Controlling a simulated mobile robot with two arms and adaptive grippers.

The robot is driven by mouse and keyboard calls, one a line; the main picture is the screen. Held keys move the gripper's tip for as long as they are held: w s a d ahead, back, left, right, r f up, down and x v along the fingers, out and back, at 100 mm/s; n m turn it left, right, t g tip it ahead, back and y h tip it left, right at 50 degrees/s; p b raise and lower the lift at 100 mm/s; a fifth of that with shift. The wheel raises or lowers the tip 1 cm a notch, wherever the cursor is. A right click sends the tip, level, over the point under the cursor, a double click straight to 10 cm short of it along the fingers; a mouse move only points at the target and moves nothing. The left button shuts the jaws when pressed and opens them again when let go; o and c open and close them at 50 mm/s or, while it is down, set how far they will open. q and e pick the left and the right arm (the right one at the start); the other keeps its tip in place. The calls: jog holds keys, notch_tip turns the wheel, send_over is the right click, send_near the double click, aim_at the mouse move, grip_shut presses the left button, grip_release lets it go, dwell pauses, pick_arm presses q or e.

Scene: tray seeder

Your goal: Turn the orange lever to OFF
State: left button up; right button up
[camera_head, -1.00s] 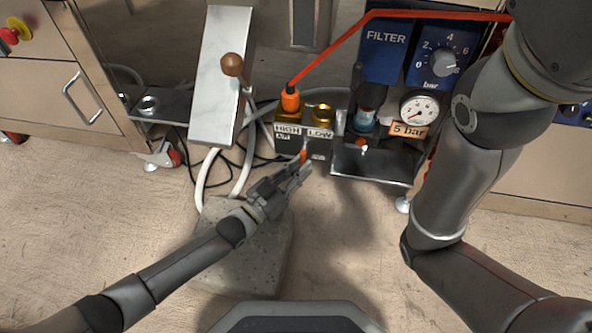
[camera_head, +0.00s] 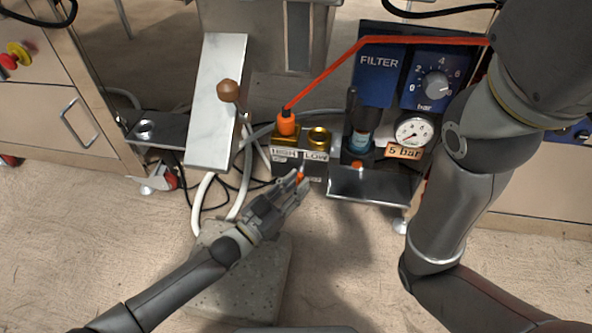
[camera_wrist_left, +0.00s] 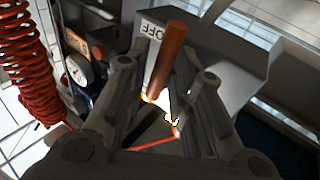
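The orange lever (camera_head: 300,177) shows as a small orange piece below the HIGH and LOW labels in the head view. In the left wrist view the lever (camera_wrist_left: 168,58) is a long orange-brown rod standing between the fingers. An OFF label (camera_wrist_left: 155,29) is on the grey box face just beside its far end. My left gripper (camera_head: 292,186) is at the lever, its fingers apart on either side; in the left wrist view the gripper (camera_wrist_left: 165,75) is open, with no clear grip on the rod. My right gripper is outside both views.
The valve block (camera_head: 287,164), with an orange plug (camera_head: 286,122), stands beyond the gripper. The filter unit (camera_head: 380,78) and gauge (camera_head: 414,131) are to its right. A white plate with a brown-knobbed lever (camera_head: 229,90) is to its left. A red coiled hose (camera_wrist_left: 35,75) hangs nearby.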

pick_arm(q)
jog(key=r, duration=0.8)
jog(key=shift+d, duration=0.2)
jog(key=shift+a+f, duration=0.1)
jog(key=shift+f, duration=0.05)
